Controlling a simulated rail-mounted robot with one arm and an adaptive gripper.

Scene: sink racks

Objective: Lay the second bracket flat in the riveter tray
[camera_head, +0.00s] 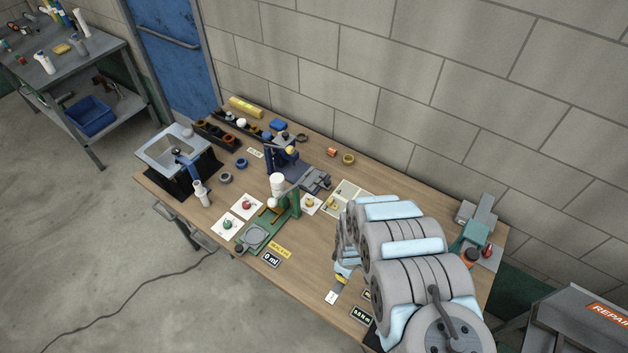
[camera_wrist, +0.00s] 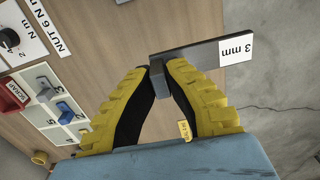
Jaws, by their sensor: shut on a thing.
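My gripper (camera_wrist: 162,74) has yellow-backed fingers with dark pads, shut on a dark grey flat bar (camera_wrist: 197,53) with a short cross piece at the fingertips. A white "3 mm" label sits at the bar's far end. I cannot tell whether this piece is the bracket. In the head view my gripper (camera_head: 345,274) is low at the bench's front edge, largely hidden by my arm. A blue machine with a grey bed (camera_head: 315,180) and a pale tray (camera_head: 350,195) stand mid-bench. I cannot tell which one is the riveter tray.
A green-framed fixture (camera_head: 262,235) with a white cylinder stands left of my arm. Cards with small parts lie around it. A sink (camera_head: 178,150) is at the left end, a teal device (camera_head: 472,235) at the right. In the wrist view a numbered panel (camera_wrist: 55,98) is at left.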

